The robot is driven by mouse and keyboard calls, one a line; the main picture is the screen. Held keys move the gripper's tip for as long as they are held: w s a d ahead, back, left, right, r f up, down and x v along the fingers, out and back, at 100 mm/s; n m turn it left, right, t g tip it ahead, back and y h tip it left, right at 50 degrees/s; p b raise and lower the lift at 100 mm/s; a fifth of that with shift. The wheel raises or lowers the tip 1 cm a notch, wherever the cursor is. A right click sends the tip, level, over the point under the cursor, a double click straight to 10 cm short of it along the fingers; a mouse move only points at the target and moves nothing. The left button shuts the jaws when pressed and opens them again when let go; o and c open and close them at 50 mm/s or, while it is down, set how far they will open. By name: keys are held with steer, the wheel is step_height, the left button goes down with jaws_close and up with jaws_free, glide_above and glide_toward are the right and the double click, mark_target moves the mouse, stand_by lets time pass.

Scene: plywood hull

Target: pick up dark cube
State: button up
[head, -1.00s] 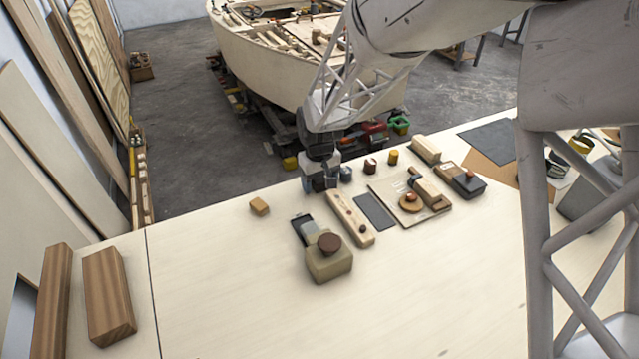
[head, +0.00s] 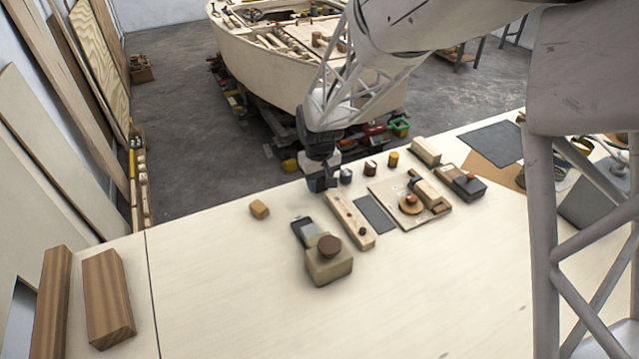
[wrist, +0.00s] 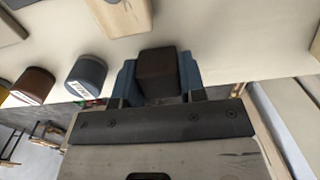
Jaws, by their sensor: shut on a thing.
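The dark cube (wrist: 158,74) is between the two blue fingers of my gripper (wrist: 159,82) in the wrist view, and the fingers touch its sides. In the head view my gripper (head: 320,184) is at the far edge of the bench, left of the small dark blue block. The cube is mostly hidden there by the fingers. I cannot tell whether the cube is clear of the bench top.
A blue-grey block (head: 346,175), a dark red block (head: 370,168) and a yellow one (head: 393,158) stand right of my gripper. A wooden bar (head: 350,220) lies just in front. A small wooden block (head: 259,208) lies to the left. The front of the bench (head: 430,290) is clear.

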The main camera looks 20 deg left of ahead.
step_height(320, 180, up, 9)
steer(key=shift+r, duration=0.1)
stand_by(0.4)
stand_by(0.3)
steer(key=o, duration=0.4)
steer(key=c, duration=0.3)
steer(key=s+d, duration=0.8)
steer(key=d, duration=0.1)
steer(key=s+d, duration=0.4)
steer(key=d, duration=0.1)
steer(key=shift+s+d, duration=0.2)
steer(key=shift+d, duration=0.05)
steer(key=shift+f, duration=0.2)
